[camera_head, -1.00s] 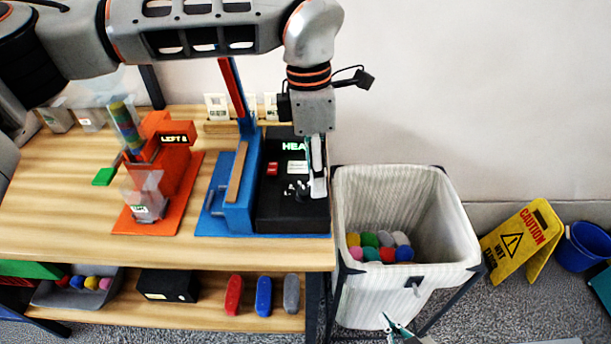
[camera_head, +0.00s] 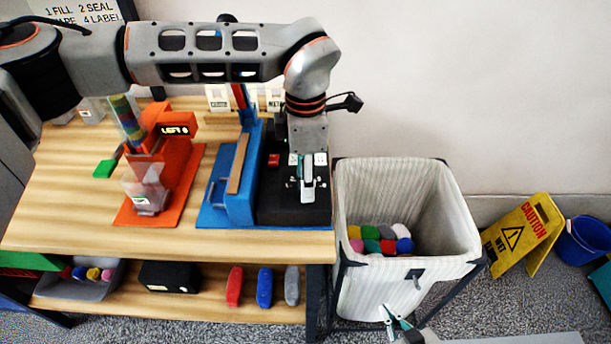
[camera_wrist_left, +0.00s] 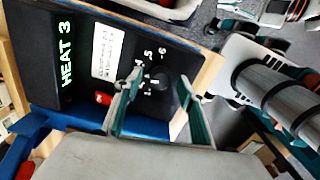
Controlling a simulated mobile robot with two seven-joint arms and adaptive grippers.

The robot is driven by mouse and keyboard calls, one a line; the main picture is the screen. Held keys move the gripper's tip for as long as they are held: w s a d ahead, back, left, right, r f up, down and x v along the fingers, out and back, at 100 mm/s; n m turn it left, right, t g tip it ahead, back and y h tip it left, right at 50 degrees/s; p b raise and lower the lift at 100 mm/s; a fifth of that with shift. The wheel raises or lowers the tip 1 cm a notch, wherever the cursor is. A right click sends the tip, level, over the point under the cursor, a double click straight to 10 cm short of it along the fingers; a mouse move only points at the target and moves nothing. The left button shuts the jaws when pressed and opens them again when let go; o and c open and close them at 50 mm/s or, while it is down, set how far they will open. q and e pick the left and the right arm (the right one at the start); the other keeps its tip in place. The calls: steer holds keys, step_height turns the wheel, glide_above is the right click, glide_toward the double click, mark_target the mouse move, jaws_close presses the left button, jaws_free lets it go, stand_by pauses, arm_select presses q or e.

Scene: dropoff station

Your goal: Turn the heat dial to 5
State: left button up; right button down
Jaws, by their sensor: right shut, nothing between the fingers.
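The black heat box (camera_head: 290,211) stands on the table; in the left wrist view its green display (camera_wrist_left: 67,55) reads HEAT 3. The round black heat dial (camera_wrist_left: 158,83) has white numbers around it, with 4, 5 and 6 readable. My left gripper (camera_head: 307,190) is over the box and hides the dial in the head view. In the left wrist view my left gripper (camera_wrist_left: 158,92) is open, one finger on each side of the dial, with gaps visible. My right gripper (camera_head: 392,322) is low at the bottom edge, shut and empty, in front of the hamper.
A red button (camera_wrist_left: 103,98) and a white label (camera_wrist_left: 107,53) are on the box. A blue stand (camera_head: 232,190) and an orange stand (camera_head: 180,190) are to its left. A white hamper (camera_head: 375,290) with coloured balls stands right of the table.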

arm_select(q)
steer(key=c, duration=1.1)
steer(key=shift+c, duration=0.2)
steer(key=shift+r+m, duration=0.1)
steer(key=shift+m, duration=0.2)
steer(key=m+p, duration=0.1)
steer(key=m, duration=0.3)
steer(key=m+p, duration=0.1)
steer(key=m, duration=0.3)
steer(key=shift+m+p, duration=0.6)
steer(key=shift+m, duration=1.2)
